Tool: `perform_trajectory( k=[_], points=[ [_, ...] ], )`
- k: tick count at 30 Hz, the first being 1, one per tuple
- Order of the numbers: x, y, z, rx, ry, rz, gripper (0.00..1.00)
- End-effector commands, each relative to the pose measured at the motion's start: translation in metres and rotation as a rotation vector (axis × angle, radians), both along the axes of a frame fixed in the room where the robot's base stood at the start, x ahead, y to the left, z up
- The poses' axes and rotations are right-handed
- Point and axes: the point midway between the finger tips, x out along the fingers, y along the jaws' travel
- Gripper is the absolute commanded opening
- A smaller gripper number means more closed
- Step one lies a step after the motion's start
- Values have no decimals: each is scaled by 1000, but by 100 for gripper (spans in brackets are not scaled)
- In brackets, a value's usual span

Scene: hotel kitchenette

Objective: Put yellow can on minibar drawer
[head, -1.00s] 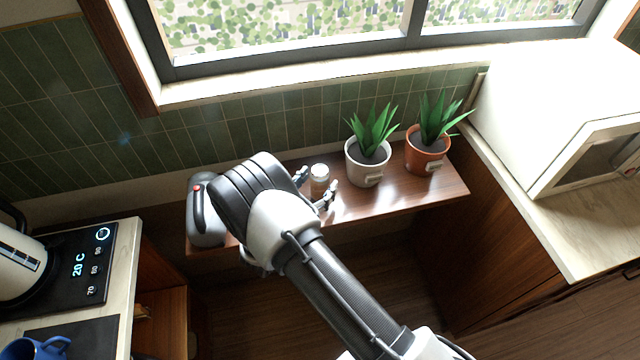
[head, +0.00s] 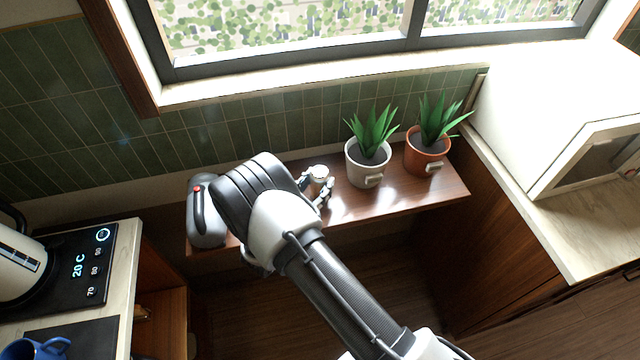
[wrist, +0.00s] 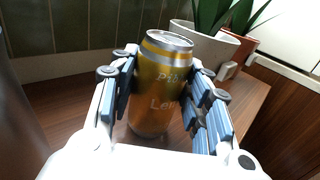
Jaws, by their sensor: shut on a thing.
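The yellow can (wrist: 158,88) stands upright on the wooden shelf (head: 415,197) below the window, with a silver top and pale lettering. My gripper (wrist: 165,95) is shut on it, with a finger pad on each side of the can. In the head view the can (head: 318,173) shows mostly its top between the fingers of my gripper (head: 317,186). I cannot tell whether its base touches the shelf. No minibar drawer can be made out for certain.
A white pot (head: 367,165) and a terracotta pot (head: 426,152) with plants stand right of the can. A grey container (head: 206,225) is at the shelf's left end. A white microwave (head: 560,110) stands on the right counter, a kettle (head: 18,262) on the left.

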Motion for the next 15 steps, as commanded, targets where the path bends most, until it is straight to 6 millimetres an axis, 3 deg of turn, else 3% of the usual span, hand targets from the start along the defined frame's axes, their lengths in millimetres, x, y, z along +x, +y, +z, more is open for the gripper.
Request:
perform_trajectory(
  k=[6,15],
  points=[
    [0,0,0,0,-1,0,7],
    [0,0,9,1,-2,0,7]
  ],
)
